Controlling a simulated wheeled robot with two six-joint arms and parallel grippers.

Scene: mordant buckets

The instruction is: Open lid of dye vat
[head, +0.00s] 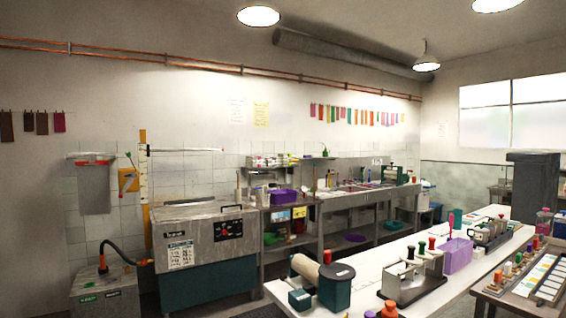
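The likely dye vat (205,255) is a large grey metal chest with a teal lower body, standing against the back wall left of centre. Its lid (197,211) is a flat grey top and appears shut. A dark control panel and a white printed notice are on its front. Neither of my grippers shows in the head view. The inside of the vat is hidden.
A smaller grey box (104,292) with a black hose stands left of the vat. A steel bench (348,193) with bottles adjoins its right. A long white table (408,267) holding spools and a purple basket (456,254) fills the right foreground.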

